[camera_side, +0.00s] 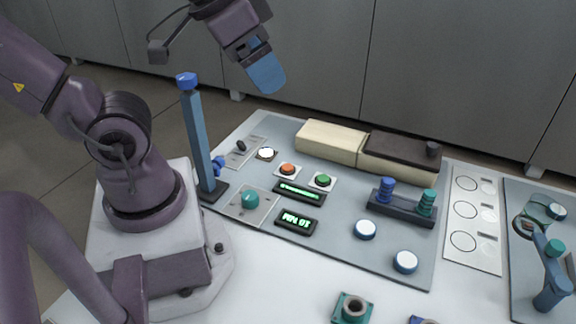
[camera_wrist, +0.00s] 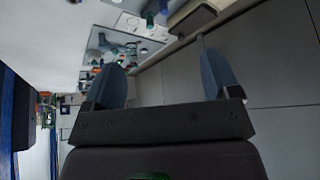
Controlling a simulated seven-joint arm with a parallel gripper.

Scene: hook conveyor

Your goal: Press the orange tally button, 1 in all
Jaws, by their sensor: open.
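The orange tally button (camera_side: 288,169) sits on a small white square base on the grey-blue panel in the side view. A green button (camera_side: 322,180) on a like base stands just right of it. A dark display with a lit green bar (camera_side: 299,191) lies in front of them. A second display (camera_side: 296,220) shows green characters, its last digits looking like 01. My gripper (camera_side: 266,72) is high above the back of the panel, tilted, apart from the buttons. In the wrist view its two blue fingers (camera_wrist: 160,80) are spread with nothing between them.
A blue post (camera_side: 198,135) stands upright left of the buttons. A teal knob (camera_side: 250,198) is in front. A cream and dark box (camera_side: 368,150) lies behind. Blue and teal pegs (camera_side: 405,200) stand at right, near white round caps (camera_side: 365,230). The space above the buttons is clear.

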